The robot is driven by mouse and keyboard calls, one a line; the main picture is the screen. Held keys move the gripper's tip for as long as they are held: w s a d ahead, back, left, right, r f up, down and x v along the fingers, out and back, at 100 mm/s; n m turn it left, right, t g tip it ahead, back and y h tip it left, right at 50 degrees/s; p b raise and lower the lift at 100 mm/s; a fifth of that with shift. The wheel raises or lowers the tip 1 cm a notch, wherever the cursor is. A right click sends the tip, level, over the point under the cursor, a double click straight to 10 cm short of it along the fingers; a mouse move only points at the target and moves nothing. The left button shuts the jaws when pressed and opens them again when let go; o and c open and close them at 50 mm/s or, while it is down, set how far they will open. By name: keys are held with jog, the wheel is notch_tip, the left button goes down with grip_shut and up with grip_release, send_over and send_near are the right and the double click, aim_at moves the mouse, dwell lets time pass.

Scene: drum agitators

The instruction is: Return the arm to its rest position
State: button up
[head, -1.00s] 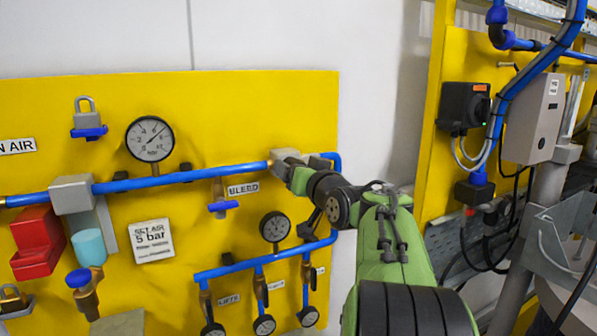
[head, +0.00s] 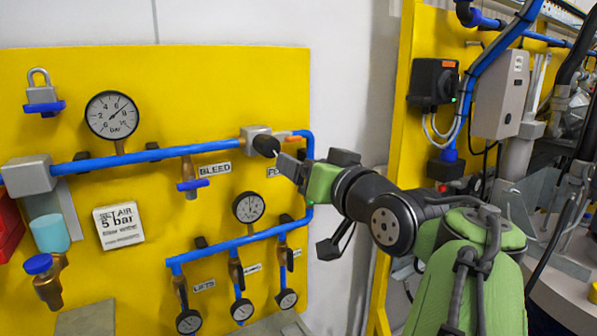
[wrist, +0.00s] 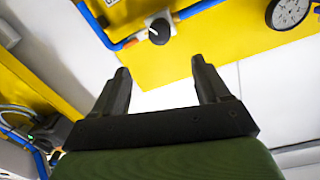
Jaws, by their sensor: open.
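My gripper (head: 289,166) is at the right side of the yellow panel (head: 160,75) in the head view, just right of a grey valve block with a black knob (head: 266,145). In the wrist view, my gripper (wrist: 162,85) has its two black fingers well apart with nothing between them. The black knob (wrist: 160,32) is beyond the fingertips there, apart from them. My green and black arm reaches in from the lower right of the head view.
Blue pipes (head: 150,157), gauges (head: 112,115) and a padlock (head: 41,92) are on the panel. At right, a second yellow frame (head: 405,100) carries a black switch (head: 433,83) and a grey box (head: 500,95). A bare pale wall (head: 345,80) lies between.

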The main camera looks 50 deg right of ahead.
jog(key=shift+w, duration=0.1)
dwell(0.4)
jog(key=a+f+n+g+y, duration=0.5)
jog(key=a+f+g+y, duration=0.15)
jog(key=a+f, duration=1.3)
jog(key=s+a+f+n+g, duration=0.1)
jog(key=s+a+f+g, duration=0.3)
jog(key=s+f, duration=0.3)
jog(key=s+a, duration=0.1)
jog(key=s, duration=0.2)
jog(key=shift+a+f+n+g+h, duration=0.15)
jog(key=shift+f+n+g+h, duration=0.2)
jog(key=shift+f+n, duration=0.05)
jog(key=shift+s, duration=0.1)
dwell(0.6)
